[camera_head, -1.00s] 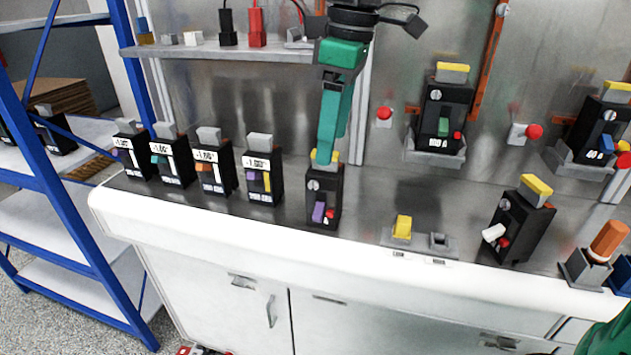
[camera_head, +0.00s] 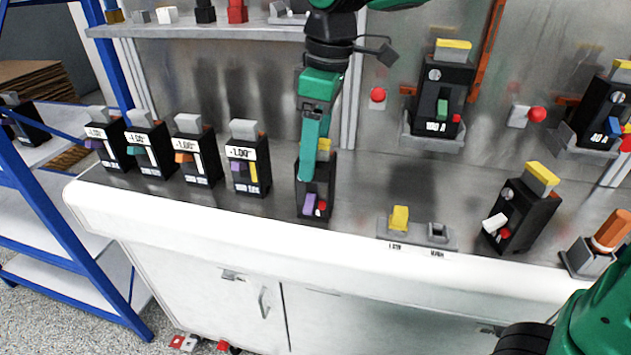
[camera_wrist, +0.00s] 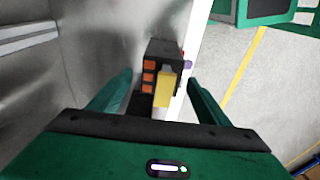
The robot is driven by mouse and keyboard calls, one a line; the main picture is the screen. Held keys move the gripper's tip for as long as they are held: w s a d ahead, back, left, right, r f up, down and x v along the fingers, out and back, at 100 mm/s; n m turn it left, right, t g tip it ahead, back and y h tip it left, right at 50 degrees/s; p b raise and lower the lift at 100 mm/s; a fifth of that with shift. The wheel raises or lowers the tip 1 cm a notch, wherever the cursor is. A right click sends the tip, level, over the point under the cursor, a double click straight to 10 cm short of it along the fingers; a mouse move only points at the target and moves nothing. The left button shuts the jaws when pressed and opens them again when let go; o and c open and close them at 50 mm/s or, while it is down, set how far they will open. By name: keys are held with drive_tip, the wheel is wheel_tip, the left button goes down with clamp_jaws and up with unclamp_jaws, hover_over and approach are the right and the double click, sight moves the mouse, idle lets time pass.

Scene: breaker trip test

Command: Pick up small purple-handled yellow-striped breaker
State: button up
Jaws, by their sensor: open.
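A small black breaker (camera_head: 247,168) with a grey top tab, a purple handle and a yellow stripe stands upright on the counter, at the right end of the row of small breakers. Just right of it stands another black breaker (camera_head: 316,196) with a purple lever, red button and yellow top tab. My gripper (camera_head: 307,176) points down over this second breaker and partly hides it. In the wrist view my gripper (camera_wrist: 158,82) is open, with the yellow-tabbed breaker (camera_wrist: 164,55) between its fingers. Whether they touch it cannot be told.
Several small breakers with white stripes (camera_head: 196,153) stand to the left. A grey block with a yellow switch (camera_head: 400,218) and a white-levered breaker (camera_head: 520,205) stand to the right. A shelf (camera_head: 200,28) and wall-mounted breakers (camera_head: 443,95) are behind. Counter's white front edge (camera_head: 200,220) is clear.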

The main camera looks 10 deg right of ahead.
drive_tip(key=shift+a+f, duration=0.1)
drive_tip(key=shift+f, duration=1.4)
clamp_jaws()
drive_tip(key=shift+r, duration=0.1)
